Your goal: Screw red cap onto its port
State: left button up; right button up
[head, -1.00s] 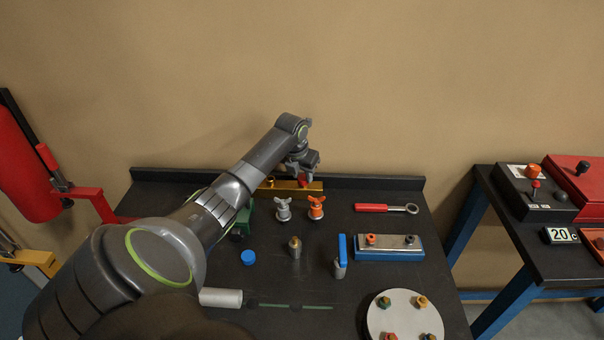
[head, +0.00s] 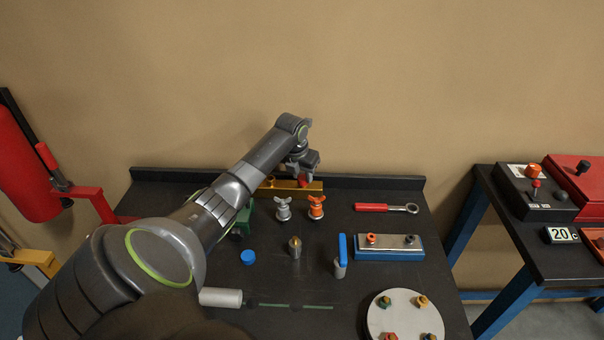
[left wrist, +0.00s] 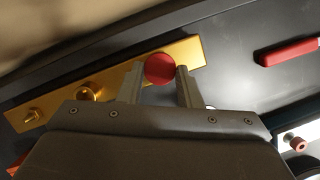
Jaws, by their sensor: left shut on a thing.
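The red cap (left wrist: 160,68) is between the two fingers of my left gripper (left wrist: 158,84) in the left wrist view. The left gripper (head: 303,179) is shut on it, over the right part of the brass manifold bar (head: 280,190). The bar (left wrist: 195,50) also shows in the left wrist view, with brass fittings (left wrist: 84,92) farther left along it. The cap hides whatever lies beneath it, so I cannot tell whether it touches a port. My right gripper is not in view.
Silver (head: 283,209) and orange (head: 317,206) valves stand just in front of the bar. A red-handled wrench (head: 385,208) lies to the right. A blue cap (head: 247,257), a metal fitting (head: 295,248) and a blue-handled valve (head: 342,256) stand nearer.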

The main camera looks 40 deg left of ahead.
aim_at(302, 179)
pick_arm(q)
jog(key=o, duration=1.2)
jog(key=shift+c, duration=0.2)
notch_tip(302, 179, up, 6)
jog(key=p, duration=0.5)
jog(key=shift+r+p, duration=0.1)
jog(key=shift+p, duration=0.3)
jog(key=shift+c, duration=0.2)
